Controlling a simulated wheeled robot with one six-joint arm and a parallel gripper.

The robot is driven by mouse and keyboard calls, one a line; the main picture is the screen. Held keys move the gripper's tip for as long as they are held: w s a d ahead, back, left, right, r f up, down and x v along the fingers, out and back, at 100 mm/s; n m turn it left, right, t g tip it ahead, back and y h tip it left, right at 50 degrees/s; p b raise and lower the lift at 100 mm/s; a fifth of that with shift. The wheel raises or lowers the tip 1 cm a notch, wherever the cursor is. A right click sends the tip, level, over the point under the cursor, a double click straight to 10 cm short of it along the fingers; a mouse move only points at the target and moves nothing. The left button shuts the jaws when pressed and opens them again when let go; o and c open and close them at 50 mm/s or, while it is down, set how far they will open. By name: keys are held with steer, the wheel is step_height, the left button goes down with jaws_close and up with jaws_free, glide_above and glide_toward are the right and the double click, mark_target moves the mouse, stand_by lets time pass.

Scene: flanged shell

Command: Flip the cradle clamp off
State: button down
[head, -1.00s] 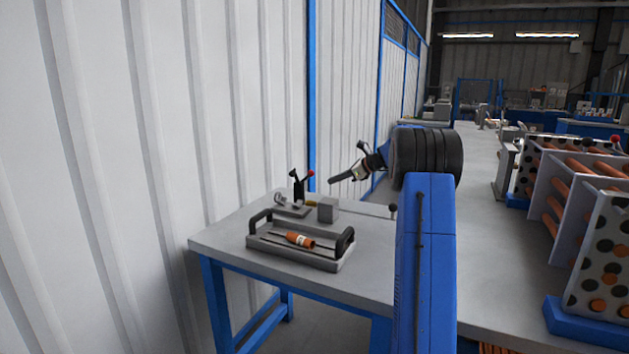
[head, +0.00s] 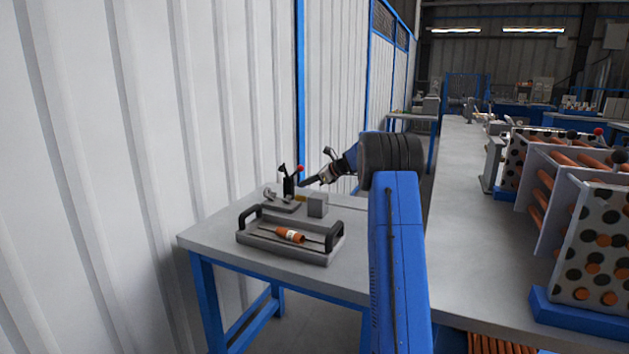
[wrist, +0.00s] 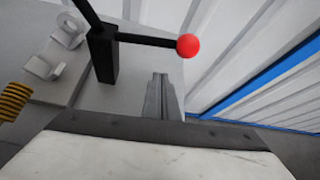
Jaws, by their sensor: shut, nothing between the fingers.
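The cradle clamp (head: 288,187) is a black upright post with a dark lever arm and a red ball knob (head: 300,168), at the back of the small table. In the wrist view the black post (wrist: 104,62) stands left of my fingers, and its lever runs right to the red ball (wrist: 188,46). The grey cradle (wrist: 55,52) with its lugs is left of the post. My gripper (wrist: 162,78) is shut and empty, just right of the post and below the lever in the picture. In the head view my gripper (head: 305,183) is close beside the clamp; contact cannot be told.
A grey block (head: 317,204) stands in front of the clamp. A grey handled tray (head: 270,247) with an orange-handled tool (head: 290,235) lies nearer. A yellow-black coil (wrist: 13,101) shows at left. A ribbed wall (head: 230,110) closes off the back.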

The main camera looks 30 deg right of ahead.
steer(key=shift+w+a+r, duration=0.1)
steer(key=shift+a+r, duration=0.1)
steer(key=shift+r, duration=0.85)
steer(key=shift+a+r, duration=0.15)
steer(key=shift+r, duration=0.85)
steer(key=shift+r, duration=0.1)
steer(key=shift+r, duration=0.15)
steer(key=shift+r+n+h, duration=0.15)
steer(key=shift+n+h, duration=0.15)
steer(key=s+a+r+n+t+h, duration=0.2)
steer(key=a+r+n+t+h, duration=0.1)
steer(key=r, duration=0.3)
steer(key=shift+s+a+n+t, duration=0.35)
steer(key=shift+a+n, duration=0.2)
steer(key=shift+n, duration=0.25)
steer(key=shift+a+r, duration=0.1)
